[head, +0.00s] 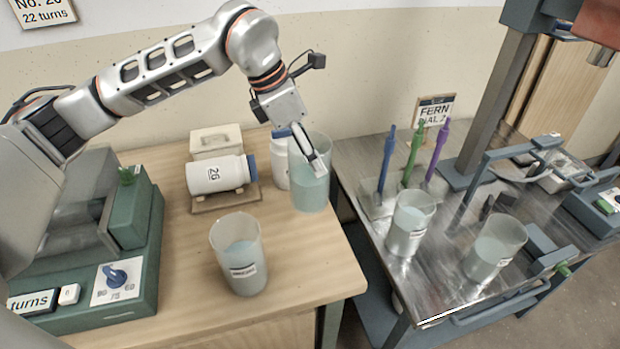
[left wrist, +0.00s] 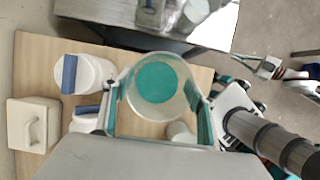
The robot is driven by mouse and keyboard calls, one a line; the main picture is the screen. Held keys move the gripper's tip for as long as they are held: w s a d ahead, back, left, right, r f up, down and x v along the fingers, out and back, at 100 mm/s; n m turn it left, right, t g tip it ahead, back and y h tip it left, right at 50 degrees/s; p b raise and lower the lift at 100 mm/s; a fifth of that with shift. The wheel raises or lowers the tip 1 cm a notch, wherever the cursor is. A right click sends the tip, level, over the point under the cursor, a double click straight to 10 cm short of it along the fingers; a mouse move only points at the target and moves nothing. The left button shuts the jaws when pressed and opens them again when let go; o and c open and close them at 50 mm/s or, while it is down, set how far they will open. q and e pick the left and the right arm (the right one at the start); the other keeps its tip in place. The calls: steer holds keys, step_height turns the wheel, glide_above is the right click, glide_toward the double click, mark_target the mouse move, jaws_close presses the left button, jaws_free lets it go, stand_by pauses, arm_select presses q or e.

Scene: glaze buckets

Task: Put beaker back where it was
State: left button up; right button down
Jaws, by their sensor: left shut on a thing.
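My left gripper (head: 317,164) is shut on a translucent beaker (head: 311,192) of pale teal liquid, held upright near the back right edge of the wooden table (head: 300,255). In the left wrist view the fingers (left wrist: 158,95) lie on either side of the held beaker (left wrist: 157,82), seen from above. Whether its base touches the table is unclear. A similar labelled beaker (head: 240,262) stands at the wooden table's front. Two more, a nearer one (head: 494,250) and a farther one (head: 408,228), stand on the metal table (head: 440,285).
A white jar marked 26 (head: 214,176) lies on a stand; another white jar (head: 280,165) is behind the held beaker. A green machine with a dial (head: 115,278) fills the left. Blue, green (head: 413,155) and purple rods stand on the metal table, beside a grey column (head: 496,105).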

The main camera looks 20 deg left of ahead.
arm_select(q)
steer(key=shift+f, duration=3.6)
steer(key=o, duration=2.1)
steer(key=shift+f, duration=0.1)
steer(key=v, duration=1.2)
steer(key=shift+w, duration=0.1)
